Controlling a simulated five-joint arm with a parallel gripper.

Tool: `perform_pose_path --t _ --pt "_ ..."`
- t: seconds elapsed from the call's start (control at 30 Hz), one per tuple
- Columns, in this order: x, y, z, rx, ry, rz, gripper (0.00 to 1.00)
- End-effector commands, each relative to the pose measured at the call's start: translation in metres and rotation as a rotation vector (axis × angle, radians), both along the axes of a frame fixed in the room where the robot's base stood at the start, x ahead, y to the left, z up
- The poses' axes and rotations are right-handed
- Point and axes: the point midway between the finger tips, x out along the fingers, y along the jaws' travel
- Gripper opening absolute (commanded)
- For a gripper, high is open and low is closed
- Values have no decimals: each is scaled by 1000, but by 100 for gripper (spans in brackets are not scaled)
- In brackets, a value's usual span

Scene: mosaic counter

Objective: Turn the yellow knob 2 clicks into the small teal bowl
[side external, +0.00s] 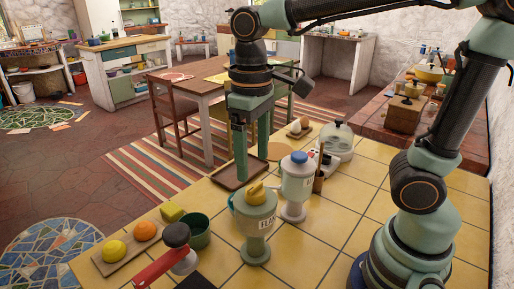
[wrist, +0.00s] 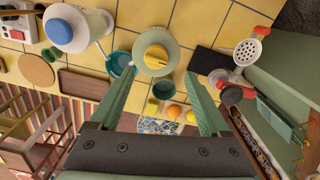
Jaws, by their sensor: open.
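The yellow knob (side external: 256,191) sits on top of a pale green dispenser (side external: 257,222) on the tiled counter. In the wrist view the knob (wrist: 156,57) shows from above, between the lines of my fingers. My gripper (side external: 251,166) is open and empty, pointing down above and behind the dispenser, apart from the knob. A teal bowl (wrist: 121,65) lies left of the dispenser in the wrist view, partly hidden by my left finger. In the side view only a teal edge (side external: 232,203) shows behind the dispenser. A dark green cup (side external: 197,232) stands left of it.
A white dispenser with a blue lid (side external: 299,182) stands close on the right. A board with a lemon (side external: 114,250) and an orange (side external: 144,231), a yellow block (side external: 172,212) and a red-handled tool (side external: 160,266) lie left. A brown tray (side external: 239,172) is behind.

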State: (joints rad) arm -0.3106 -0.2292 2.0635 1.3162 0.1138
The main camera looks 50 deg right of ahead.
Motion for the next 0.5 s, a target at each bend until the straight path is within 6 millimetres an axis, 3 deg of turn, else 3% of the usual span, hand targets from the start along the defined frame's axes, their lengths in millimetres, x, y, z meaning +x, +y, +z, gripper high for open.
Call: perform_pose_path --t 0.2,0.5 --pt "0 -3 -42 -1 4 -1 80" --pt "1 -5 -70 0 -1 0 80"
